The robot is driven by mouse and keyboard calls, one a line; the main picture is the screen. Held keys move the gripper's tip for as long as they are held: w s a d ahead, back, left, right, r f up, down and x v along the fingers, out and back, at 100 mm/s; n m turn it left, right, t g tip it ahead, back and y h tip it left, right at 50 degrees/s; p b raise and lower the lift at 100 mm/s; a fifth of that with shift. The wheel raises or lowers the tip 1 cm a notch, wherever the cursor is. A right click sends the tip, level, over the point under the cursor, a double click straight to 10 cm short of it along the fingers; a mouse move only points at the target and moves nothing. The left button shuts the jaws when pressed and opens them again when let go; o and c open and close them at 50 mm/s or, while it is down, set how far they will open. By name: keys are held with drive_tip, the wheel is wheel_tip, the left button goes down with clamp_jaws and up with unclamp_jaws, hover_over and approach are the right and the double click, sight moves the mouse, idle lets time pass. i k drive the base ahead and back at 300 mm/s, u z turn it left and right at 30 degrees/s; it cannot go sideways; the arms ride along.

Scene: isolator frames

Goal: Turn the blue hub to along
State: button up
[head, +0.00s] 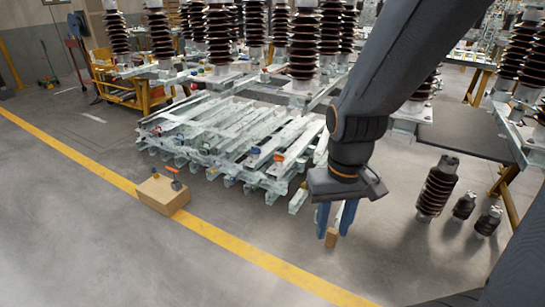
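A small blue piece (255,151) sits on the pale frame stack (215,140), near its front right, beside an orange piece (278,157). Another small blue piece (154,171) is on top of a cardboard box (160,197). I cannot tell which of them is the blue hub, or how it is turned. My gripper (334,232) points down at the right of the stack, apart from both blue pieces. Its two blue fingers stand apart, with a small tan block (332,238) showing between their tips. I cannot tell whether the fingers hold the block.
Dark ribbed insulators (302,45) stand on frames behind the stack. Three smaller insulators (437,190) stand on the floor at the right. A yellow cart (135,90) is at the back left. A yellow line (240,250) crosses the floor; the front left floor is clear.

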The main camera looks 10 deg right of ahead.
sight(254, 150)
drive_tip(key=u, duration=0.2)
drive_tip(key=i, duration=2.95)
drive_tip(key=z, duration=0.25)
